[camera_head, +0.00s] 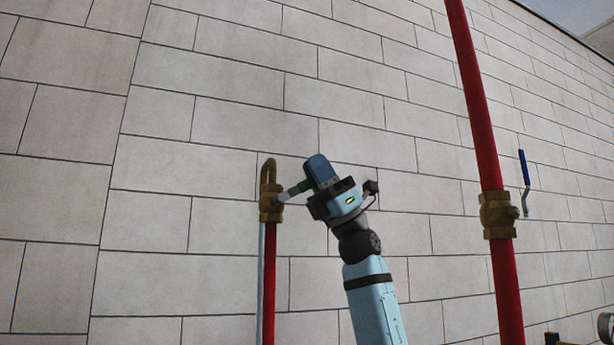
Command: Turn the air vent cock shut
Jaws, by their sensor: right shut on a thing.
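The air vent cock (271,204) is a brass valve near the top of a thin red pipe, with a curved brass spout above it. My right gripper (312,187) reaches up from below and is shut on the lever's outer end. The gripper hides part of the grip. My left gripper is not in view.
A thicker red pipe (481,120) with a brass valve (498,214) and an upright blue-handled lever (524,170) stands to the right. A gauge (606,327) shows at the lower right edge. A pale block wall (200,150) lies behind.

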